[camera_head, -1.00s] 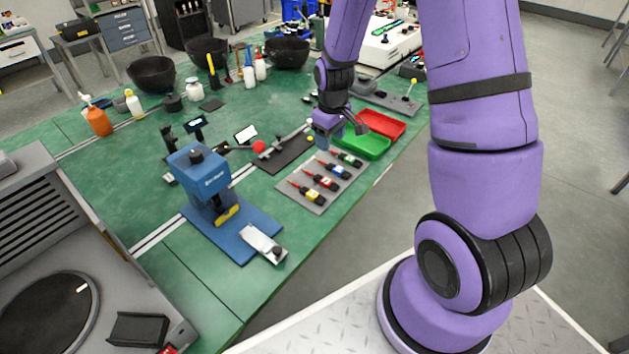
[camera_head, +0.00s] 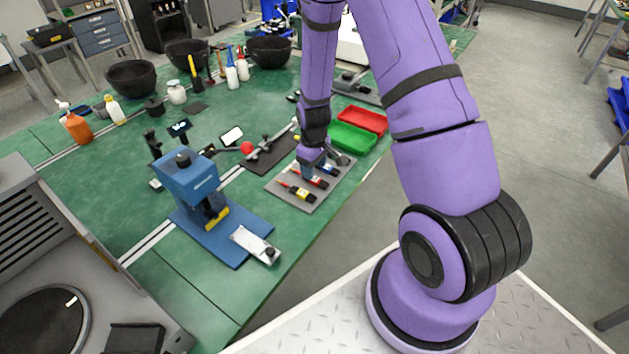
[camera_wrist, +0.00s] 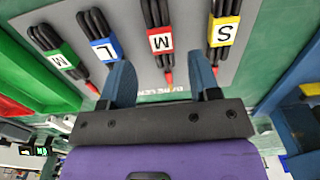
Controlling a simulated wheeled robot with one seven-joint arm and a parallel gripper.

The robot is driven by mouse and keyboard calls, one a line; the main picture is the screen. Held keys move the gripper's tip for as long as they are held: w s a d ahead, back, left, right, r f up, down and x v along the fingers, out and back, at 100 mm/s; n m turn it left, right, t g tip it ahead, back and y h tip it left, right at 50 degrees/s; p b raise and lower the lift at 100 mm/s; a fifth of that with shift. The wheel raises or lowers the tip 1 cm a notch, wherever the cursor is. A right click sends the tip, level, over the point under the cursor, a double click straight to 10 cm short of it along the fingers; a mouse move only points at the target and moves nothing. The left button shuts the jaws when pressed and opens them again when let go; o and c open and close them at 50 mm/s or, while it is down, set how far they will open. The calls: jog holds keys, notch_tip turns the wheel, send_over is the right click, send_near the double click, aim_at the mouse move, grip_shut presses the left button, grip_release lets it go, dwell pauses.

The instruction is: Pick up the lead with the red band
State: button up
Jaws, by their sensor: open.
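The lead with the red band (camera_wrist: 160,40) lies on a grey board (camera_wrist: 185,12). In the wrist view it is a black lead with a red band, a white label reading M and a red tip. My gripper (camera_wrist: 162,78) is open, its two blue fingers on either side of the red tip; I cannot tell how far above it they are. The yellow-band lead (camera_wrist: 223,32) is to the right; the blue-band lead (camera_wrist: 103,48) and green-band lead (camera_wrist: 60,58) are to the left. In the head view my gripper (camera_head: 309,172) is low over the board and partly hides the leads.
A green tray (camera_head: 350,138) and a red tray (camera_head: 362,120) stand just behind the board. A blue press (camera_head: 190,180) stands to its left on the green table. A dark plate with a red-knobbed bar (camera_head: 270,150) lies behind left. The table's front edge is close.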

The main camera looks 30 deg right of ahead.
jog(key=shift+a+f, duration=0.15)
jog(key=shift+f, duration=1.75)
jog(key=c, duration=1)
jog(key=shift+r, duration=0.1)
